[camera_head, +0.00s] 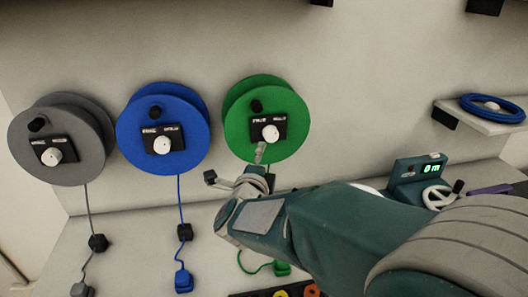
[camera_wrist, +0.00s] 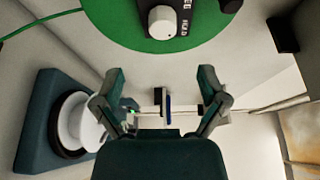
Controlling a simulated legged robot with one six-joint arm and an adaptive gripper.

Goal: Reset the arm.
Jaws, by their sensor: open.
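My arm reaches in from the lower right in the head view. My gripper (camera_head: 238,166) is in front of the wall, just below the green reel (camera_head: 238,128). In the wrist view my gripper (camera_wrist: 162,78) has its two fingers spread wide with nothing between them. The green reel (camera_wrist: 112,22), with its black panel and white knob (camera_wrist: 162,20), lies beyond the fingertips at the top. In the head view one finger overlaps the reel's lower edge; I cannot tell whether they touch.
A blue reel (camera_head: 192,135) and a grey reel (camera_head: 85,165) are on the wall at left, with cords hanging to plugs. A teal meter (camera_head: 408,184) reads "0 m" at right. A shelf (camera_head: 468,117) holds a blue coil (camera_head: 480,106). My arm hides part of the counter.

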